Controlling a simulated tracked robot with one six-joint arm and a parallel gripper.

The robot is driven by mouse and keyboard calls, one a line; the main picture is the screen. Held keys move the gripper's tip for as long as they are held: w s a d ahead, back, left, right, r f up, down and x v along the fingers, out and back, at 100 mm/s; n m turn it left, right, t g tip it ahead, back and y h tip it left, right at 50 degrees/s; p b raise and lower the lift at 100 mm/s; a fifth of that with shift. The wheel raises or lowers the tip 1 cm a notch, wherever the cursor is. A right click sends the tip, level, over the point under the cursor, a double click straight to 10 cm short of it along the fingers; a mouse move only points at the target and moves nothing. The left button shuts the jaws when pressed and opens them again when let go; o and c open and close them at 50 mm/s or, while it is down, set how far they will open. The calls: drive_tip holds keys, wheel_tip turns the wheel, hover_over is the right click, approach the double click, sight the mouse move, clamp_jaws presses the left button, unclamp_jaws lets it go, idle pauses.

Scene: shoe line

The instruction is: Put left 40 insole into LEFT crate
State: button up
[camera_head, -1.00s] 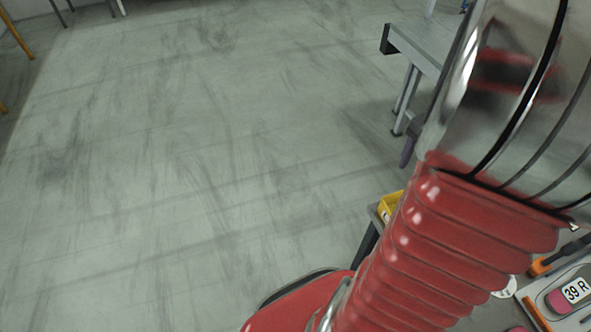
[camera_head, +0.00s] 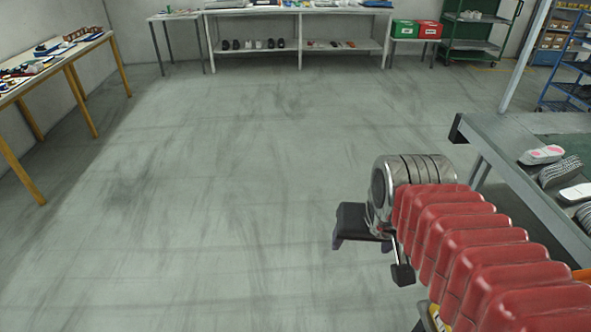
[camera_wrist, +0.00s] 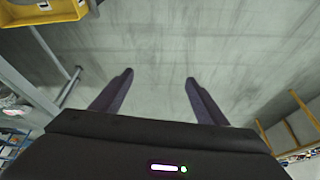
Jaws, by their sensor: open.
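My gripper (camera_wrist: 159,77) is open and empty in the wrist view, with its two dark fingers apart over bare floor. In the head view, my arm reaches in from the lower right and its dark end hangs over the floor. A green crate (camera_head: 405,29) and a red crate (camera_head: 430,30) stand side by side on a small table at the back right, far from my gripper. Their labels are too small to read. I cannot make out the left 40 insole in either view.
A grey table (camera_head: 500,150) with shoes and soles (camera_head: 541,155) stands close on the right. A yellow bin (camera_wrist: 45,12) shows at the wrist view's upper left. A wooden-legged table (camera_head: 60,62) stands at left, a white shelf bench (camera_head: 300,30) at the back. The middle floor is clear.

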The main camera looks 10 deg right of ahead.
drive_tip(key=s+a+r+n+t+y, duration=0.1)
drive_tip(key=s+a+n, duration=0.1)
drive_tip(key=a, duration=0.4)
drive_tip(key=shift+a+r+n, duration=0.2)
drive_tip(key=shift+r+n, duration=0.1)
drive_tip(key=shift+n, duration=0.5)
drive_tip(key=shift+s, duration=0.1)
drive_tip(key=shift+c, duration=0.3)
